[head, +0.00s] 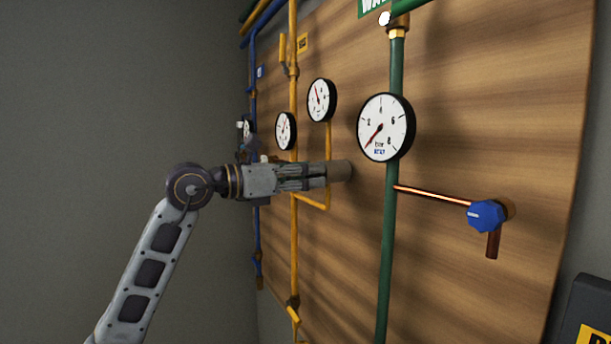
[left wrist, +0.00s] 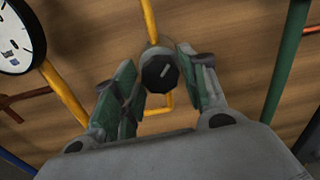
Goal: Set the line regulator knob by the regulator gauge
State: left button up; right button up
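The dark, faceted line regulator knob (left wrist: 160,73) has a pale pointer mark and sits on the yellow pipe in the left wrist view. In the head view the regulator shows as a brownish cylinder (head: 342,171) standing out from the board. My left gripper (head: 324,177) points at it from the left. In the left wrist view its fingers (left wrist: 158,68) are apart, on either side of the knob; I cannot tell whether they touch it. A white gauge (head: 321,100) above the yellow pipe has a red needle pointing up and slightly left. My right gripper is not in view.
A larger gauge (head: 386,127) sits on the green pipe (head: 388,250), right of the gripper. A blue knob (head: 486,216) ends a copper pipe further right. A smaller gauge (head: 285,131) stands just above my left gripper. Free space lies in front of the board.

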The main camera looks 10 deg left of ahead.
pick_arm(q)
jog(key=c, duration=0.5)
jog(key=shift+c, duration=0.2)
jog(key=shift+b, duration=0.3)
jog(key=m+b, duration=0.4)
jog(key=shift+a+f+m, duration=0.1)
jog(key=shift+f+m, duration=0.05)
jog(key=shift+m, duration=0.25)
jog(key=m+b, duration=0.2)
jog(key=m, duration=0.1)
jog(key=shift+m, duration=0.4)
jog(key=m+b, duration=0.5)
jog(key=m, duration=1.2)
jog(key=shift+m, duration=0.4)
